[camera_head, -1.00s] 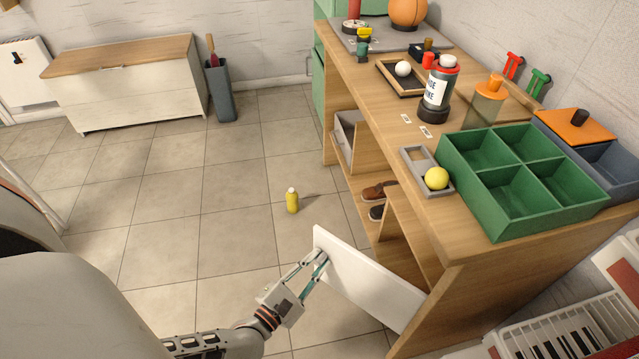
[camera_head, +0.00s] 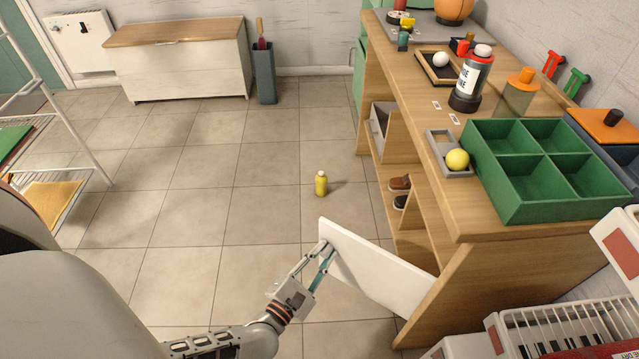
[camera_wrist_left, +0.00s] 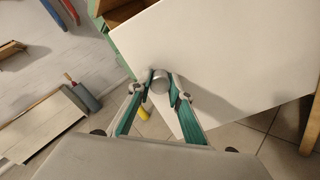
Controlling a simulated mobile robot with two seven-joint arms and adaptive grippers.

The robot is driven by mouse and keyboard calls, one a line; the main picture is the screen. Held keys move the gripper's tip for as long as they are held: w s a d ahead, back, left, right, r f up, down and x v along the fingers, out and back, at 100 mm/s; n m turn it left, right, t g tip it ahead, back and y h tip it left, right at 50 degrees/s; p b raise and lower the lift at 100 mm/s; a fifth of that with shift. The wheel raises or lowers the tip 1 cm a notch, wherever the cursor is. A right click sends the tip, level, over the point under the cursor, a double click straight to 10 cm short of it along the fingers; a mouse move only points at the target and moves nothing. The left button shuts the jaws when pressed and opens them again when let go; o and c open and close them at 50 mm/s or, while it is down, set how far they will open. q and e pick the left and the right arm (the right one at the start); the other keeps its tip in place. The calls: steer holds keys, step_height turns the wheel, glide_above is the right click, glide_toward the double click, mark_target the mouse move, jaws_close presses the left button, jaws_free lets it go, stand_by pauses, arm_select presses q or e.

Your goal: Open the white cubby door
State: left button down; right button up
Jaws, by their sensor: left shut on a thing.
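The white cubby door (camera_head: 372,270) stands swung out from the front of the wooden shelf unit (camera_head: 460,262), with its free edge toward the left. It fills much of the left wrist view (camera_wrist_left: 225,65). My left gripper (camera_head: 324,252) is at the door's free end. In the left wrist view its teal fingers (camera_wrist_left: 161,88) are shut on a round silver knob (camera_wrist_left: 161,80) on the door's face. My right gripper is not in view.
A yellow bottle (camera_head: 321,184) stands on the open tiled floor left of the unit. The unit's top holds a green divided tray (camera_head: 487,183) and other items.

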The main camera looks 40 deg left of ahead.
arm_select(q)
steer(key=shift+s, duration=0.2)
stand_by(0.5)
steer(key=c, duration=1.8)
jaws_free()
steer(key=shift+r, duration=5)
steer(key=shift+c, duration=0.5)
